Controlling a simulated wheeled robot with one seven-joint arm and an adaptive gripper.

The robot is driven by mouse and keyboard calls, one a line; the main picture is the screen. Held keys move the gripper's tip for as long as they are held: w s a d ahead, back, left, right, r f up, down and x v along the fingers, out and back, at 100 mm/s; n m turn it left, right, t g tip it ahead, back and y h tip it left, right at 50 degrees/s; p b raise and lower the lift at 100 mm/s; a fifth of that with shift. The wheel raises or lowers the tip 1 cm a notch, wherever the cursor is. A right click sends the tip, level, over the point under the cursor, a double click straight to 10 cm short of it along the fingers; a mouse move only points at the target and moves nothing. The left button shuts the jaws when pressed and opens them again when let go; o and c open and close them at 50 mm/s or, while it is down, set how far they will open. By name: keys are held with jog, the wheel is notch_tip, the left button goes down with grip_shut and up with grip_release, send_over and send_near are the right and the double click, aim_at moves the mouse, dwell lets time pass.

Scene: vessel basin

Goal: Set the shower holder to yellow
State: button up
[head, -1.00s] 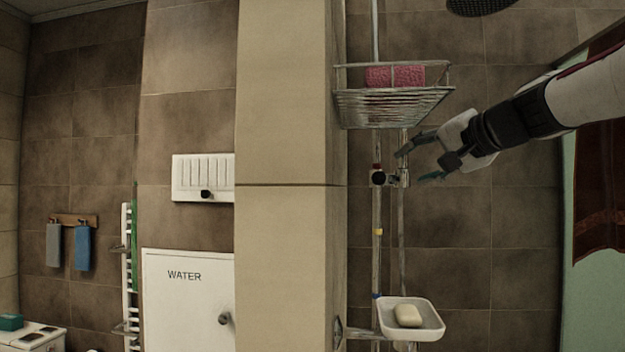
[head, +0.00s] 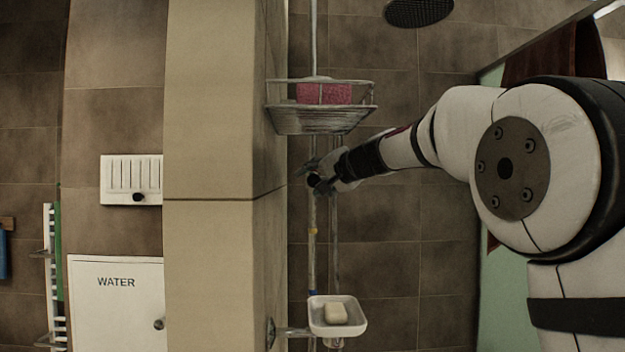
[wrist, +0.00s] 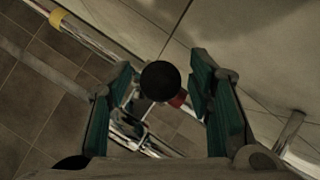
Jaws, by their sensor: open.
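The shower holder is a slider with a round black knob (wrist: 160,80) on a vertical metal rail (head: 312,260). My gripper (head: 312,174) is at the holder, which it partly hides in the head view. In the wrist view the knob lies between my two open green-padded fingers, with gaps on both sides. A red band (wrist: 178,100) shows right beside the knob. A yellow band (head: 312,231) is on the rail below the holder; it also shows at the top left of the wrist view (wrist: 58,17). A blue band (head: 312,293) is lower, near the soap dish.
A wire basket (head: 320,122) with a pink sponge (head: 325,93) hangs just above my gripper. A white soap dish (head: 338,328) with soap (head: 335,313) sticks out below. A tiled pillar (head: 210,260) stands close on the left. A second pipe (head: 335,260) runs beside the rail.

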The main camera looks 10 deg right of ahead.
aim_at(315, 247)
jog(key=shift+w, duration=0.1)
grip_shut()
notch_tip(315, 247, down, 16)
jog(key=b, duration=1.9)
jog(key=shift+d+f+b, duration=0.15)
jog(key=shift+b, duration=0.15)
grip_release()
jog(key=shift+w+d, duration=0.1)
